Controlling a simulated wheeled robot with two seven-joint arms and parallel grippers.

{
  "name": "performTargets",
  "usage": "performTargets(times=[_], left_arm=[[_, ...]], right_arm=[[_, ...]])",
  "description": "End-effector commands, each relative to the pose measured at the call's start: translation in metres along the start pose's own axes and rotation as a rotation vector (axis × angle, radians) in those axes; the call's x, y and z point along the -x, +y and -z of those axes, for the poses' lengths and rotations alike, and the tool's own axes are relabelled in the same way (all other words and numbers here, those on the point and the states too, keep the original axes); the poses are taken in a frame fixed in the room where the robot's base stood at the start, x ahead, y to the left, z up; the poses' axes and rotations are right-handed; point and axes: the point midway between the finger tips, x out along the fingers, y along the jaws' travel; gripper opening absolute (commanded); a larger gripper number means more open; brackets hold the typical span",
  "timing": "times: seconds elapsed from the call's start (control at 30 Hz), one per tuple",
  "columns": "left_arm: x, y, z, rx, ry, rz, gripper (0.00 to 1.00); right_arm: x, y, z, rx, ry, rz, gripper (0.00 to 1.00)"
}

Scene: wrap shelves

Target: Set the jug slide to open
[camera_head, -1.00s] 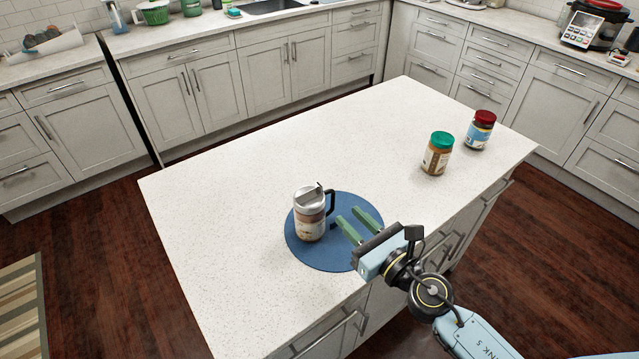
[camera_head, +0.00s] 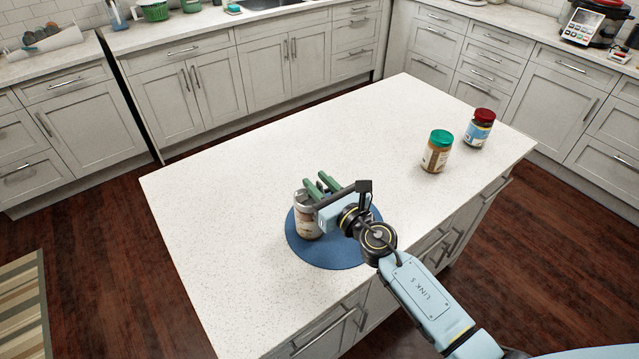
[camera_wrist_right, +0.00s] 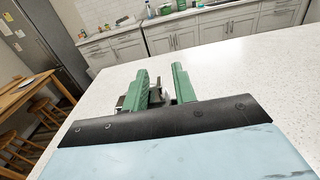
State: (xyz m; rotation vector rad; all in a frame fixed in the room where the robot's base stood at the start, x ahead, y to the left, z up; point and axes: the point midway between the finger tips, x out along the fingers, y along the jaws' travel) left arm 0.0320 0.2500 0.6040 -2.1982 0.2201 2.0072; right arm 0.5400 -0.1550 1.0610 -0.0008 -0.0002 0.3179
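The jug (camera_head: 306,222) stands upright on a round blue mat (camera_head: 328,254) on the island counter. Its metallic lid is partly hidden behind my right gripper (camera_head: 315,179), which is at the jug's top. The two green fingers are apart. In the right wrist view, part of the lid (camera_wrist_right: 156,95) shows in the gap between the fingers of the right gripper (camera_wrist_right: 159,70). I cannot tell whether a finger touches the slide, and the slide's position and the jug's handle are hidden. My left gripper is not in view.
A jar with a green lid (camera_head: 437,152) and a jar with a red lid (camera_head: 479,129) stand at the right of the white counter (camera_head: 230,190). The counter left of and behind the jug is clear. Cabinets line the back.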

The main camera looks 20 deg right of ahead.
Motion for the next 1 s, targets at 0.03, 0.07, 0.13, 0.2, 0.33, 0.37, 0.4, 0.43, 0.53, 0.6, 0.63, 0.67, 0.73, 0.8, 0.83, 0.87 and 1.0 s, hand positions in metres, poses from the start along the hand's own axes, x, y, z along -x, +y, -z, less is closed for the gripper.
performTargets(times=[0.03, 0.07, 0.13, 0.2, 0.33, 0.37, 0.4, 0.43, 0.53, 0.6, 0.63, 0.67, 0.73, 0.8, 0.83, 0.87, 1.0], left_arm=[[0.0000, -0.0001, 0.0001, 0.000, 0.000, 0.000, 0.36], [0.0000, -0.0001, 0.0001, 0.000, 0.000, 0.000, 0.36], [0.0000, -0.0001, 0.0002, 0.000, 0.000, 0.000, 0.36], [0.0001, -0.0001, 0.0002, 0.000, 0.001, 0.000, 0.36], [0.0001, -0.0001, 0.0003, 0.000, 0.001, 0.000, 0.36], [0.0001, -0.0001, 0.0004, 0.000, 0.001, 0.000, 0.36], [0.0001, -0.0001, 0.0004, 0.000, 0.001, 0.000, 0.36], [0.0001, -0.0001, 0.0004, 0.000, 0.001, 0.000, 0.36], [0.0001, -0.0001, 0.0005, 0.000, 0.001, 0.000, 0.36], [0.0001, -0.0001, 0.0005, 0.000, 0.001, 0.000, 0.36], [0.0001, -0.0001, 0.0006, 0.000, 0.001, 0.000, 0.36], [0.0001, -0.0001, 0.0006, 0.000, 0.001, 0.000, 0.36], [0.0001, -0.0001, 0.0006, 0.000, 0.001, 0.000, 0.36], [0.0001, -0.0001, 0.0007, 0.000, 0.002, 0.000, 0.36], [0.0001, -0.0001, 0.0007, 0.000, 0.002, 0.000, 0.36], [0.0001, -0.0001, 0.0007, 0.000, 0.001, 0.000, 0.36], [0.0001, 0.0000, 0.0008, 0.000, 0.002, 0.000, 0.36]], right_arm=[[0.0002, 0.0001, 0.0001, 0.000, 0.000, 0.000, 0.27], [0.0002, 0.0001, 0.0001, 0.000, 0.000, 0.000, 0.26], [0.0003, 0.0000, 0.0001, -0.001, 0.000, 0.000, 0.17], [0.0004, 0.0000, 0.0001, -0.001, 0.000, 0.000, 0.08], [0.0005, 0.0000, 0.0002, -0.001, 0.000, 0.001, 0.00], [0.0005, 0.0000, 0.0002, -0.001, 0.000, 0.001, 0.00], [0.0005, 0.0000, 0.0002, -0.001, 0.000, 0.001, 0.00], [0.0005, 0.0000, 0.0002, -0.001, 0.000, 0.001, 0.00], [0.0006, 0.0000, 0.0002, -0.001, 0.000, 0.001, 0.00], [0.0006, -0.0001, 0.0002, -0.001, 0.000, 0.001, 0.00], [0.0006, -0.0001, 0.0002, -0.001, 0.000, 0.001, 0.00], [0.0006, -0.0001, 0.0003, -0.001, 0.000, 0.001, 0.00], [0.0006, -0.0001, 0.0003, -0.001, 0.000, 0.001, 0.00], [0.0006, -0.0001, 0.0003, -0.001, 0.000, 0.001, 0.00], [0.0006, -0.0001, 0.0003, -0.001, 0.000, 0.001, 0.00], [0.0006, -0.0001, 0.0003, -0.001, 0.001, 0.001, 0.00], [0.0006, -0.0001, 0.0004, -0.001, 0.001, 0.001, 0.00]])
